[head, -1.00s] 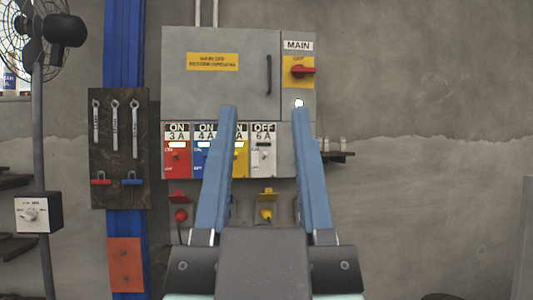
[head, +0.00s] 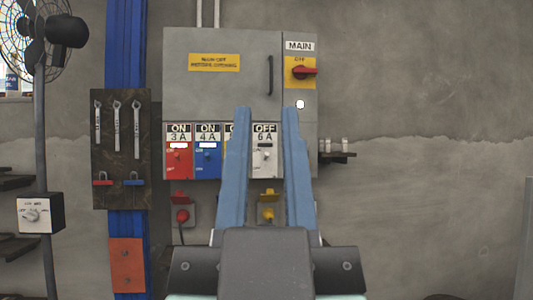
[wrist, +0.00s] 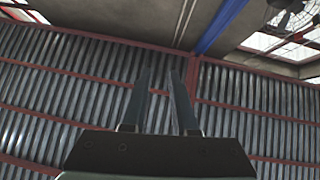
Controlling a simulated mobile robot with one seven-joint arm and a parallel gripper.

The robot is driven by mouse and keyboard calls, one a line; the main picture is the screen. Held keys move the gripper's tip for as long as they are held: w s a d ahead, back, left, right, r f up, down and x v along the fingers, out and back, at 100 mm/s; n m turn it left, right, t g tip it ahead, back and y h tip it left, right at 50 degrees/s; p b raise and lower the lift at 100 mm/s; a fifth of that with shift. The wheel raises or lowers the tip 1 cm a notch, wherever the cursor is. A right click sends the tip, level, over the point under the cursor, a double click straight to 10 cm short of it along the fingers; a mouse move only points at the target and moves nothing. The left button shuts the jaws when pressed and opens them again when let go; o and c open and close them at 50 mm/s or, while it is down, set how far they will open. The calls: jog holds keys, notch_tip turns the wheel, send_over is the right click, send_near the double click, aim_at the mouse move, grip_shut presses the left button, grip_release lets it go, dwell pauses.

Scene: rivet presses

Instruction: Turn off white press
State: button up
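The white switch panel (head: 264,158) is on the grey electrical cabinet (head: 225,75), under a label reading OFF 6 A (head: 264,133). Its small knob shows between my gripper's fingers. No press itself is in view. My gripper (head: 266,110) points up in front of the cabinet, its two blue fingers apart with nothing held between them. The fingers also show apart and empty in the wrist view (wrist: 160,75), against a corrugated ceiling. My fingers hide most of the yellow switch panel (head: 229,150).
Left of it are red (head: 179,160) and blue (head: 207,160) switch panels, both labelled ON. The red MAIN handle (head: 304,72) is at upper right. Red (head: 183,215) and yellow (head: 268,214) plugs hang below. A tool board (head: 121,150) and fan (head: 38,40) are left.

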notch_tip(320, 180, up, 27)
jog(key=p, duration=2.7)
jog(key=shift+r, duration=0.15)
grip_shut()
